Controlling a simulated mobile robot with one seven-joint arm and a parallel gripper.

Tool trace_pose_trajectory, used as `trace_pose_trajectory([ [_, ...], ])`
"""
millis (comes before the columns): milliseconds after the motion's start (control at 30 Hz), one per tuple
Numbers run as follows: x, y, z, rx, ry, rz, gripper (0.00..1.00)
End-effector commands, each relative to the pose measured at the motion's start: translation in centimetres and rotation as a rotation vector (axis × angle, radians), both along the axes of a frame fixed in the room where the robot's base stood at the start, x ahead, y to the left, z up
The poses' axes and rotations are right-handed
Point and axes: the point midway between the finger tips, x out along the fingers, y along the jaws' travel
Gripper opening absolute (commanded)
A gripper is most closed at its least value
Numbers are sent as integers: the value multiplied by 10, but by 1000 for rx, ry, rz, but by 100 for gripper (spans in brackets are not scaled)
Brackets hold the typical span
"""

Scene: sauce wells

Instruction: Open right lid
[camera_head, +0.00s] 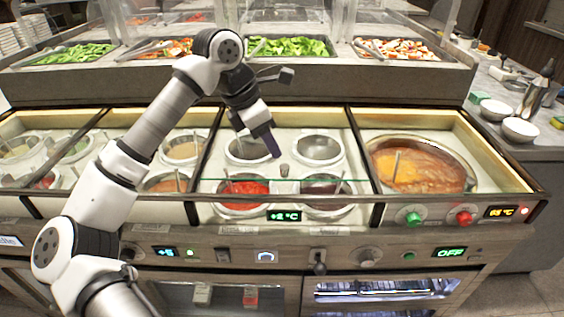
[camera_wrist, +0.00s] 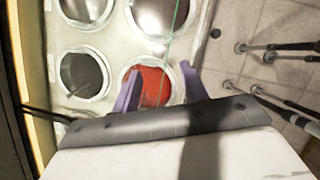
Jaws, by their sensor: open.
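A clear glass lid (camera_head: 325,187) covers part of the middle well bay; its green front edge runs across the bay, with a small dark knob (camera_head: 284,171) just behind it. The glass edge also shows in the wrist view (camera_wrist: 178,35) as a thin green line. I cannot tell which pane is the right lid. My gripper (camera_head: 270,145) hangs over the middle bay, pointing down, behind and slightly left of the knob. In the wrist view its two purple fingers (camera_wrist: 160,88) are apart and empty, with the red sauce well (camera_wrist: 152,85) between them in the picture. The gripper appears apart from the glass.
The right bay holds a large pot of orange soup (camera_head: 425,170) with a ladle. Several round wells fill the left and middle bays. Dark dividers separate the bays. A raised shelf (camera_head: 330,80) with food trays stands behind. A control panel (camera_head: 300,240) with knobs runs along the front.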

Motion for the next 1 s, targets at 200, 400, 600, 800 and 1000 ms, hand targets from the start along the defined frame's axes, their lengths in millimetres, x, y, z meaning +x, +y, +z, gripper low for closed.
trace_pose_trajectory([
  [200,6,-17,-42,-2,3,-2,44],
  [400,10,-26,-66,-3,2,-1,44],
  [600,12,-29,-74,-2,-1,-1,44],
  [800,12,-29,-75,-2,-1,0,44],
  [1000,12,-29,-75,-2,-1,0,20],
])
